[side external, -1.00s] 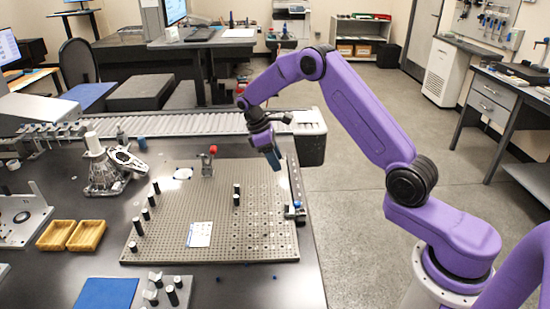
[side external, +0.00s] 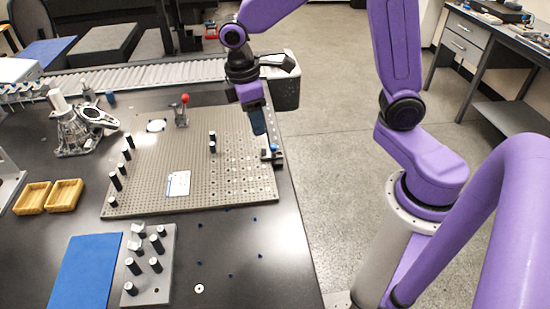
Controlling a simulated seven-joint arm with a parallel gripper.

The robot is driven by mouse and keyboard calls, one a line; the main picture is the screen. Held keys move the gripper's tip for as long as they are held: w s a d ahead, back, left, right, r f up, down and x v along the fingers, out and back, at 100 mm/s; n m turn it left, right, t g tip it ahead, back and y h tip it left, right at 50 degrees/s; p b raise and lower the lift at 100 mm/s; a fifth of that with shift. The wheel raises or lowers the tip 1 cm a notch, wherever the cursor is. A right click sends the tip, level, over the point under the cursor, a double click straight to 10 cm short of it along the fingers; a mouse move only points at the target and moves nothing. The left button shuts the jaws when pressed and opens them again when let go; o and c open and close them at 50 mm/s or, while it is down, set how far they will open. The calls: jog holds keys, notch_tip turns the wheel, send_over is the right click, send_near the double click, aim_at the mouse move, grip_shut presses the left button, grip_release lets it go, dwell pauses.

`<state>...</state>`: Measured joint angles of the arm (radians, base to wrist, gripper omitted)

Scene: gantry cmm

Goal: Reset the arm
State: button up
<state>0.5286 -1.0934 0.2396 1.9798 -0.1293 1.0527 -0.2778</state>
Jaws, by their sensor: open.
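My gripper (side external: 260,130) hangs from my purple arm, pointing down, over the right edge of the perforated fixture plate (side external: 215,165). Its fingers look dark blue-grey, and nothing shows held between them. It is open. The fingertips are close to a small clamp with a blue knob (side external: 274,148) at the plate's right edge. I cannot tell from this angle how high they are above it.
Black posts (side external: 115,180) stand along the plate's left side, and a red-knobbed clamp (side external: 184,108) at its back. A post block (side external: 150,265), blue mat (side external: 85,272) and yellow trays (side external: 64,193) lie nearer. A roller conveyor (side external: 150,75) runs behind. Floor is open at right.

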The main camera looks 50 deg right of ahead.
jog(key=s+d+r+n+y, duration=0.1)
jog(key=s+d+n+y, duration=0.1)
jog(key=s, duration=1.9)
jog(key=shift+s+t, duration=0.4)
